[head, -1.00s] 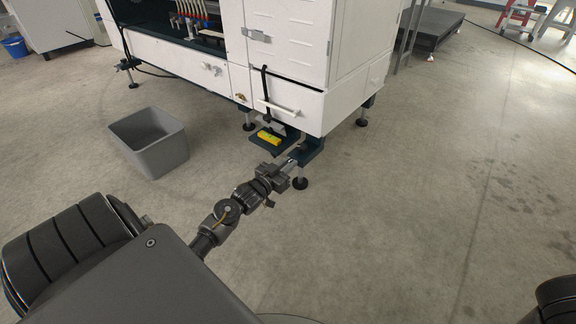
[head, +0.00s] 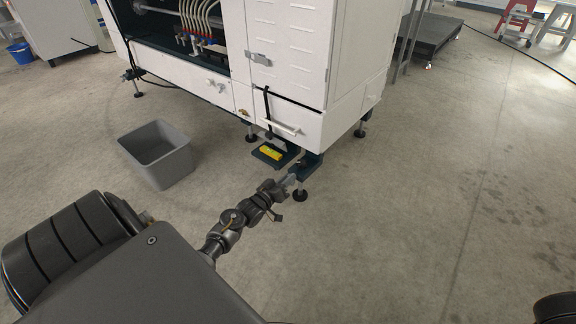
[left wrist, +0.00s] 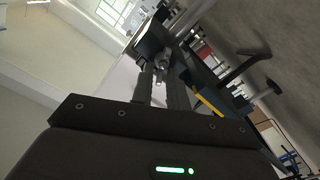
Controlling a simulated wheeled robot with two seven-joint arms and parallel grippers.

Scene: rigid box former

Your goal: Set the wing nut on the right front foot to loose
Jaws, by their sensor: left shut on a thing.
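The right front foot (head: 300,194) of the white machine (head: 300,60) is a round dark pad on a short stem, under a dark bracket (head: 309,170) at the near corner. My left gripper (head: 287,182) is at this foot, just left of its stem. In the left wrist view the two fingers (left wrist: 165,85) are closed around a small grey metal part, the wing nut (left wrist: 162,69), below a dark block. The wing nut is too small to make out in the head view, and its setting cannot be read. My right gripper is out of view.
A yellow spirit level (head: 270,153) lies on a dark plate beside the corner. A grey open bin (head: 160,157) stands on the floor to the left. The floor (head: 420,210) to the right is clear.

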